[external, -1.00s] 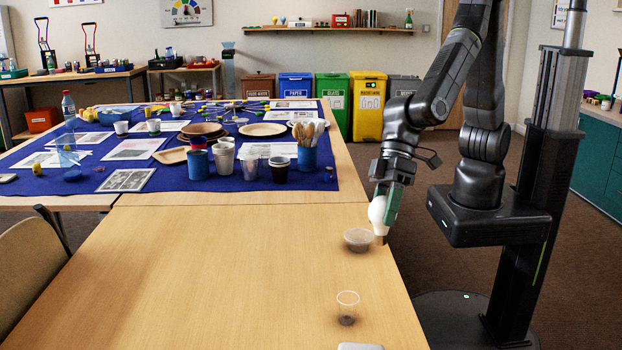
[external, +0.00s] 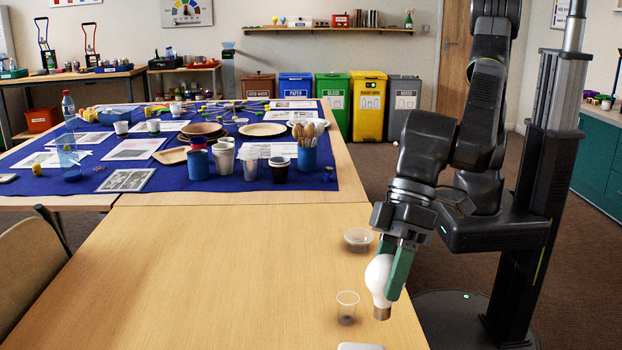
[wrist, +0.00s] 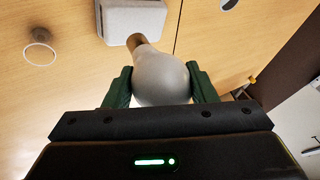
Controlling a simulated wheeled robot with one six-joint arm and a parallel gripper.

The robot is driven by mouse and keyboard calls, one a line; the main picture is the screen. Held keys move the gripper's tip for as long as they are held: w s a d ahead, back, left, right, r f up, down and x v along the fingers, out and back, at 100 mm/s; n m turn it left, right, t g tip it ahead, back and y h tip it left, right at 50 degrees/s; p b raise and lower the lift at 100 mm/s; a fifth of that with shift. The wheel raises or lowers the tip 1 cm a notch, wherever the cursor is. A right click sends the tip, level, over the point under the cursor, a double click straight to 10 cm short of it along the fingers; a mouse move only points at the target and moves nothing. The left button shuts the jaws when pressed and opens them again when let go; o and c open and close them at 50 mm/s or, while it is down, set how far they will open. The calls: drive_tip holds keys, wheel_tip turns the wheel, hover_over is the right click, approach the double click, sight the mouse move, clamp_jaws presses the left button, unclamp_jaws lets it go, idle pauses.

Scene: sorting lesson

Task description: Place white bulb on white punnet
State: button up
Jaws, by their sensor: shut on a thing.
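The white bulb (external: 380,278) is held between the green fingers of my gripper (external: 388,276), with its metal cap pointing down. It hangs above the right edge of the near table. In the wrist view, the bulb (wrist: 161,77) lies between both fingers, its cap toward the white punnet (wrist: 133,20). The punnet is a pale rectangular shape, cut off by the top of the wrist view. In the external view only a sliver of the punnet (external: 360,346) shows at the bottom edge. The bulb is apart from it there. In the wrist view the cap overlaps the punnet's edge; I cannot tell the height between them.
A clear cup (external: 347,308) stands left of the bulb, and a clear shallow bowl (external: 358,240) stands behind it. The near table (external: 210,270) is bare to the left. The far table with a blue cloth holds cups, plates and papers.

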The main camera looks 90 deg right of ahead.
sight(384, 309)
drive_tip(key=shift+f, duration=3.55)
drive_tip(key=shift+f, duration=0.2)
drive_tip(key=o, duration=0.8)
drive_tip(key=shift+r, duration=0.1)
drive_tip(key=shift+c, duration=0.2)
drive_tip(key=shift+d+r, duration=0.1)
drive_tip(key=shift+r, duration=0.35)
drive_tip(key=v, duration=1.1)
drive_tip(key=shift+s, duration=0.15)
drive_tip(key=shift+o, duration=0.5)
drive_tip(key=shift+d+r, duration=0.1)
drive_tip(key=shift+d, duration=0.05)
